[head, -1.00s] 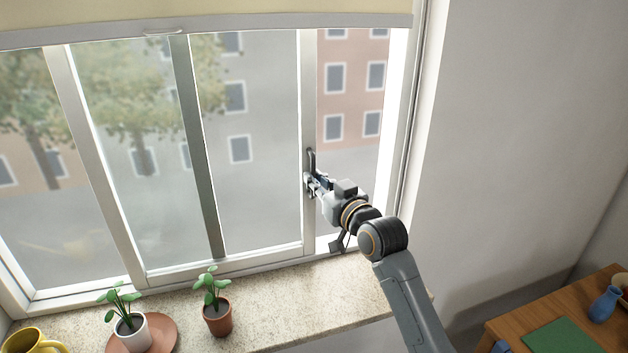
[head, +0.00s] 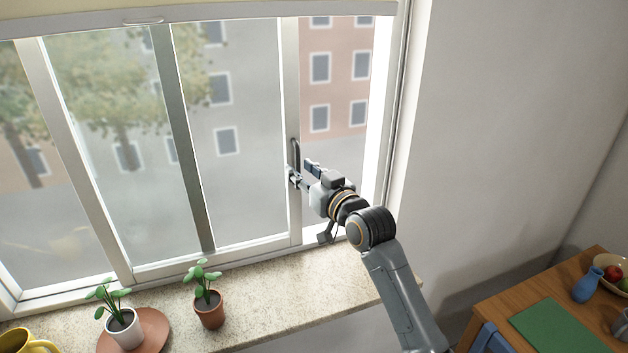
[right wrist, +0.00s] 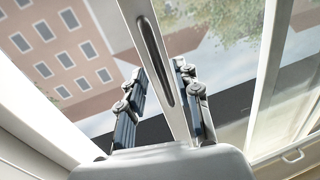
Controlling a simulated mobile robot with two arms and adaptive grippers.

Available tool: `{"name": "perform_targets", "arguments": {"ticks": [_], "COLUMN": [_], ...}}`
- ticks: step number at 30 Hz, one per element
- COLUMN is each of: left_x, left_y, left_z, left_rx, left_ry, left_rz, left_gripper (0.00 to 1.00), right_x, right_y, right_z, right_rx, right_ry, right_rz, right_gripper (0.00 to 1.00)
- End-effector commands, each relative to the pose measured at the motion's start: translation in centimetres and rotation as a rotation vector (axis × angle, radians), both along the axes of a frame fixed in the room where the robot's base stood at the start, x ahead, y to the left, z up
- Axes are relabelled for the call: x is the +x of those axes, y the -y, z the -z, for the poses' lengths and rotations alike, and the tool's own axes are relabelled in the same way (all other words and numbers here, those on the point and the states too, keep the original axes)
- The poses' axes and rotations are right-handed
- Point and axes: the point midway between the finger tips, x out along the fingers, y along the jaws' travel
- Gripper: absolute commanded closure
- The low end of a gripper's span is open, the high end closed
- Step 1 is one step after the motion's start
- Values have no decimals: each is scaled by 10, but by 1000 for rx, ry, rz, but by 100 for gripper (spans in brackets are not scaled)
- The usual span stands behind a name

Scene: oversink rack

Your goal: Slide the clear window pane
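The window's sliding pane (head: 236,130) shows a slightly hazy street view. Its white right stile (head: 291,90) carries a dark upright pull handle (head: 295,150), which shows as a long slot in the right wrist view (right wrist: 161,68). To the right of the stile is a gap with a sharper view of a brick building. My right gripper (head: 303,174) is at the stile, just below and right of the handle. In the right wrist view its fingers (right wrist: 163,100) are spread, one on each side of the stile, with a visible space on the left. My left gripper is out of view.
On the stone sill (head: 270,290) stand a white-potted plant (head: 123,328) on a terracotta saucer (head: 160,335), a terracotta-potted plant (head: 209,308) and a yellow mug (head: 25,343). A blind (head: 220,12) hangs above. A wooden table (head: 500,290) is at lower right.

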Motion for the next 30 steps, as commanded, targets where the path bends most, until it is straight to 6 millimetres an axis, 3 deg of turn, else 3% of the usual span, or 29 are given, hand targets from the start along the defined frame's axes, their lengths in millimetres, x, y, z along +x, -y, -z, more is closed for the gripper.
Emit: {"name": "perform_targets", "arguments": {"ticks": [16,21,30], "left_x": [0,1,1], "left_y": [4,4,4], "left_z": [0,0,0], "left_rx": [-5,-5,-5], "left_ry": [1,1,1], "left_rz": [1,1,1], "left_gripper": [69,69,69], "right_x": [-87,-98,-100], "right_y": [50,56,56], "right_z": [1,0,0], "right_rx": [-1,0,0], "right_ry": [0,1,1], "right_rz": [1,1,0], "right_gripper": [67,67,67]}}
